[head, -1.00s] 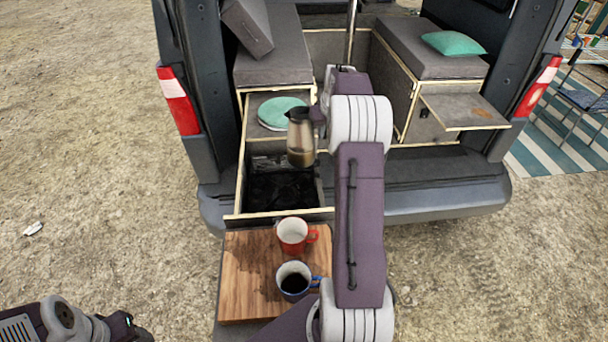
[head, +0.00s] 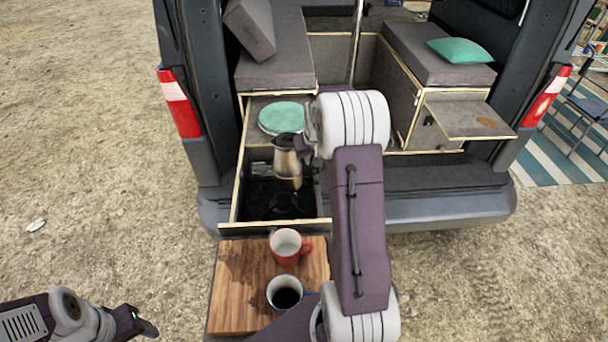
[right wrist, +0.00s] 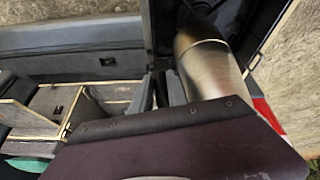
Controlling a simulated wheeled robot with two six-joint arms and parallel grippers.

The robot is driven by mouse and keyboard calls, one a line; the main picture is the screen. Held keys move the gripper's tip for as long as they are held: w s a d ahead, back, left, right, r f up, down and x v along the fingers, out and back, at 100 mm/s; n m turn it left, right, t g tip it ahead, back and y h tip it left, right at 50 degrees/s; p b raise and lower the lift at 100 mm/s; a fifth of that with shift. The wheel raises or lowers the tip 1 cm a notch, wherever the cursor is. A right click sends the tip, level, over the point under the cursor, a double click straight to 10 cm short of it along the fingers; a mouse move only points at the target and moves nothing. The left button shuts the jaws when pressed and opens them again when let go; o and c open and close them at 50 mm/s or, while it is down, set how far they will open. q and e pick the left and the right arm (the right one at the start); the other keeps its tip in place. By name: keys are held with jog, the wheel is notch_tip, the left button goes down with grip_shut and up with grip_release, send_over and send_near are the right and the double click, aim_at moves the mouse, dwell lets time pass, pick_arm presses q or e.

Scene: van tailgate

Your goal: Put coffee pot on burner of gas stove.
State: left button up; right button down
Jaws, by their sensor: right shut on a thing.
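The coffee pot (head: 287,166), steel with a dark top, hangs upright above the black gas stove (head: 255,203) in the open drawer. It also shows large in the right wrist view (right wrist: 210,68). My right gripper (head: 304,146) is shut on the pot's handle side; its fingers are mostly hidden by the arm in the head view and show beside the pot in the right wrist view (right wrist: 160,90). The pot covers part of the stove, and whether its base touches the burner is unclear. My left gripper (head: 146,327) is at the lower left, far from the pot; its jaw opening is unclear.
A wooden board (head: 240,285) in front of the drawer bears a red mug (head: 286,252) and a blue mug (head: 275,294) with dark liquid. A green round lid or plate (head: 283,117) lies behind the stove. The drawer's front edge (head: 275,227) and sides surround the stove.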

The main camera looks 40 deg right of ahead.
jog(key=a+f, duration=0.3)
jog(key=f, duration=0.4)
jog(key=shift+s, duration=0.4)
jog(key=c, duration=1.5)
grip_release()
jog(key=shift+o, duration=1)
jog(key=shift+w+f, duration=0.15)
jog(key=shift+w, duration=0.1)
jog(key=shift+r, duration=0.2)
